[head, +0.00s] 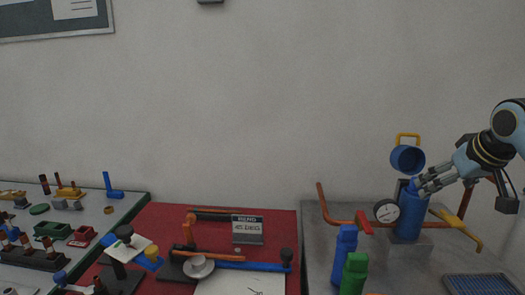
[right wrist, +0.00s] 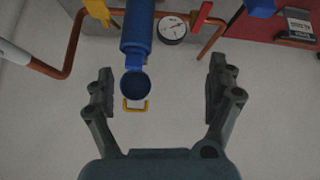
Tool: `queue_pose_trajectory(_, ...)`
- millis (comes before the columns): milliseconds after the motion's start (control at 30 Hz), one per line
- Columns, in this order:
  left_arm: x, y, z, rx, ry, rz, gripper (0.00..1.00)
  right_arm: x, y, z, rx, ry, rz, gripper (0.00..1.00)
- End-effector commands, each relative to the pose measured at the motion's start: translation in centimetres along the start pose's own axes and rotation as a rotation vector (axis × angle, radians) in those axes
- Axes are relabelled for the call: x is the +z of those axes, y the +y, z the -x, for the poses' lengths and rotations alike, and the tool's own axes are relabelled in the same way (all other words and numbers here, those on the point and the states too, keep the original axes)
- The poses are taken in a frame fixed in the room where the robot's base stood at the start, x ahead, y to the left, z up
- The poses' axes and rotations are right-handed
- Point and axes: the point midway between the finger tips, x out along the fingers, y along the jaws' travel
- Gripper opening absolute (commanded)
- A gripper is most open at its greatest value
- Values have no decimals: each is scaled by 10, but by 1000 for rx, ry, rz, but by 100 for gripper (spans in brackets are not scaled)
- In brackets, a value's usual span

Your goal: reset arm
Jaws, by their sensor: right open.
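My right gripper (head: 428,184) is in the air at the right, beside a blue cylinder (head: 409,212) with a blue cap (head: 407,158) tilted open on top and a yellow handle (head: 408,136). In the right wrist view my right gripper (right wrist: 160,88) is open and empty. The blue cylinder (right wrist: 138,35) comes down between its fingers, with the round blue cap (right wrist: 135,86) and yellow handle (right wrist: 135,105) near its end. I cannot tell whether any finger touches them. My left gripper is not in view.
A copper pipe (head: 336,222) with a gauge (head: 387,211) and red valve handle (head: 364,222) runs by the cylinder. Blue (head: 345,245) and green (head: 354,273) bottles stand in front. A red mat (head: 165,217) and a table of small parts (head: 85,215) lie left.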

Motion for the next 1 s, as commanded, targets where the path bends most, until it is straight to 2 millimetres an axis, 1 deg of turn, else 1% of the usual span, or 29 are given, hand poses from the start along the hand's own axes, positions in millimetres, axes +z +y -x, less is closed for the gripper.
queue_pose_trajectory(33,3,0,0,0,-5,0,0,21,-12,-3,-5,-19,16,89)
queue_pose_trajectory(67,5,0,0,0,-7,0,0,33,-20,-4,-8,-30,25,89)
queue_pose_trajectory(167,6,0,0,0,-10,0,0,84,-46,-3,-17,-75,58,89)
queue_pose_trajectory(200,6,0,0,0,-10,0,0,108,-59,0,-21,-95,72,89)
queue_pose_trajectory(267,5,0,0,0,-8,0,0,148,-78,9,-28,-128,89,89)
queue_pose_trajectory(300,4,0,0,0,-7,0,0,173,-88,17,-31,-148,98,89)
queue_pose_trajectory(400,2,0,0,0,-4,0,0,221,-107,38,-36,-189,108,89)
queue_pose_trajectory(500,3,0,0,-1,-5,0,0,256,-118,59,-36,-222,109,89)
queue_pose_trajectory(600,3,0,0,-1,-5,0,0,283,-126,78,-35,-248,106,89)
queue_pose_trajectory(800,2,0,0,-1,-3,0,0,324,-135,116,-28,-294,93,89)
queue_pose_trajectory(967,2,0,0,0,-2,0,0,349,-139,146,-18,-329,78,89)
queue_pose_trajectory(1000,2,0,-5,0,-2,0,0,354,-138,131,-16,-332,78,89)
